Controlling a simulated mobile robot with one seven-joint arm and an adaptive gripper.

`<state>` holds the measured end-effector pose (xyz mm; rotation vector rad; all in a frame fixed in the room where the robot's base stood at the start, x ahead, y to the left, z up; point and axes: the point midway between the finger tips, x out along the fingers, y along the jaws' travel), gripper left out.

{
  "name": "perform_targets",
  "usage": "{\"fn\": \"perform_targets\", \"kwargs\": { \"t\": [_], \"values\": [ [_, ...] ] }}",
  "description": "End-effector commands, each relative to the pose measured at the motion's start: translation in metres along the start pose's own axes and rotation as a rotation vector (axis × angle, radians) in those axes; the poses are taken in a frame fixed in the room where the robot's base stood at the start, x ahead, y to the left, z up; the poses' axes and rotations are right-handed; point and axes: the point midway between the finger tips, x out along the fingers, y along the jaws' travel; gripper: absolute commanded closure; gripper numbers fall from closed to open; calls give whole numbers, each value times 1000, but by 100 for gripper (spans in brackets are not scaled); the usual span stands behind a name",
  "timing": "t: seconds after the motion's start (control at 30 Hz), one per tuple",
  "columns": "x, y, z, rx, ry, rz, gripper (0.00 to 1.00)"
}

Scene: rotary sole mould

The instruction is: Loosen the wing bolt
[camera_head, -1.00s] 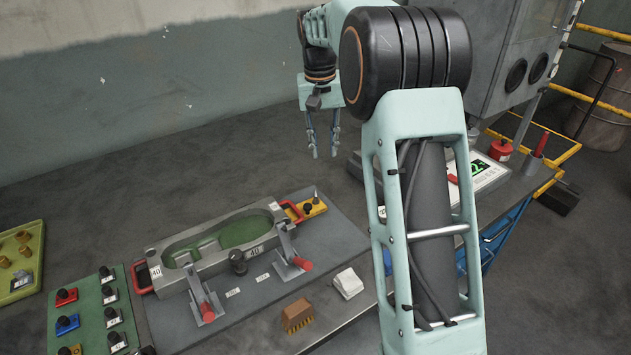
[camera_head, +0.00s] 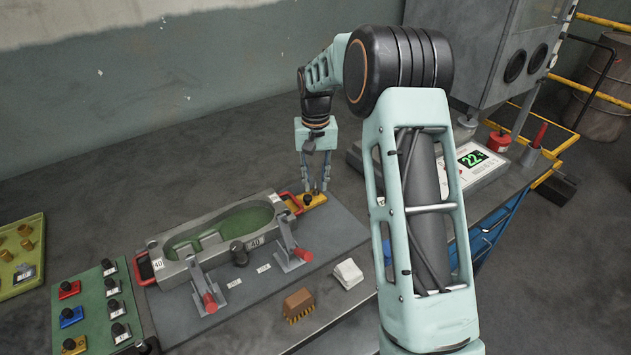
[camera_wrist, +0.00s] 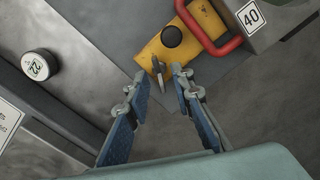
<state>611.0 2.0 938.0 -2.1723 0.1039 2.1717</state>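The wing bolt (camera_wrist: 157,68) is a small grey upright piece near the end of a yellow block (camera_wrist: 187,32) in the wrist view. A round black knob (camera_wrist: 172,36) sits beside it on the same block. In the head view the yellow block (camera_head: 313,201) lies at the far right end of the sole mould (camera_head: 185,274), and the bolt is mostly hidden by the fingers. My gripper (camera_wrist: 160,80) is open above the block, its fingertips to either side of the wing bolt with gaps showing. I cannot tell whether it touches.
Two red-handled clamps (camera_head: 287,248) stand along the mould's front side. A green board (camera_head: 95,300) with knobbed blocks is at left.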

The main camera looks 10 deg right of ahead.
Motion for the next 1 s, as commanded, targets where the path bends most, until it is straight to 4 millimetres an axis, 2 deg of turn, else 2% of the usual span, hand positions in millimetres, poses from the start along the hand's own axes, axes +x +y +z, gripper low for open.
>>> {"fn": "perform_targets", "kwargs": {
  "t": [0.33, 0.53, 1.0],
  "values": [
    [4, 0, 0, 0, 0, 0, 79],
    [4, 0, 0, 0, 0, 1, 100],
    [3, 0, 0, -39, 0, 0, 100]
  ]
}}
